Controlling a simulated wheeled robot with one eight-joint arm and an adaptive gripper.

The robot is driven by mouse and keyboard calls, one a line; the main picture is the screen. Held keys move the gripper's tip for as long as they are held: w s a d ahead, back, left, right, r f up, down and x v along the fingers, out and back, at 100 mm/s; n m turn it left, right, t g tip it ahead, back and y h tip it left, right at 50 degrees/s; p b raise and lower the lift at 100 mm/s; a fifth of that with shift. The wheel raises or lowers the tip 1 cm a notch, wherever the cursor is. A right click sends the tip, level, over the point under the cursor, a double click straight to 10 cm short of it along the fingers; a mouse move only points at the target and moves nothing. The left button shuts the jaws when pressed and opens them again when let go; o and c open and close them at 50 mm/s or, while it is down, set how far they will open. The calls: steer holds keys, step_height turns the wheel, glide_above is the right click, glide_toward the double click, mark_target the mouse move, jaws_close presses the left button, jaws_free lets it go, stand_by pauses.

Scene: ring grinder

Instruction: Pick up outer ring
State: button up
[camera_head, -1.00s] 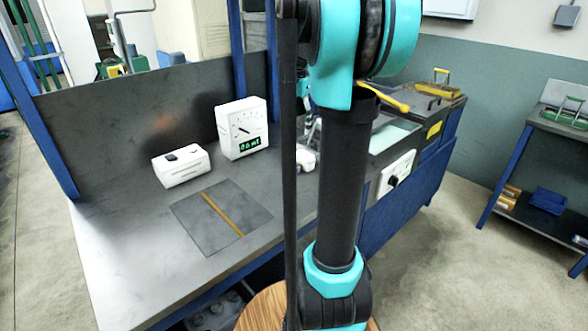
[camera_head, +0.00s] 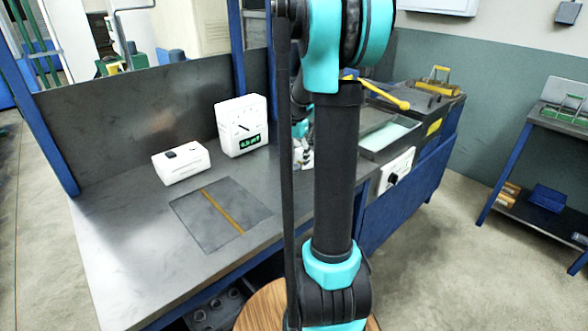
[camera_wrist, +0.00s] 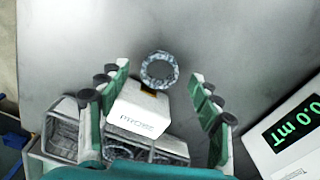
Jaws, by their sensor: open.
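The outer ring (camera_wrist: 160,70) is a small grey metal ring in the wrist view, with its open centre facing the camera. It appears to lie on the grey metal surface. My gripper (camera_wrist: 159,76) is open, with one green-padded finger on each side of the ring's place in the picture. The fingers look apart from the ring, and I cannot tell the height between them. A white block marked like "PROBE" (camera_wrist: 143,108) shows between the fingers, below the ring. In the head view my arm hides the ring and most of the gripper.
A white gauge with a green display (camera_head: 243,125) stands on the workbench (camera_head: 125,235); its display also shows at the wrist view's right. A white box (camera_head: 181,162) and a dark mat with a yellow stripe (camera_head: 220,215) lie left of my arm. The bench's front left is clear.

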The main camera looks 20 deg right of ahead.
steer(key=shift+f, duration=0.65)
steer(key=shift+c, duration=0.4)
steer(key=c, duration=1.3)
steer(key=shift+r, duration=0.2)
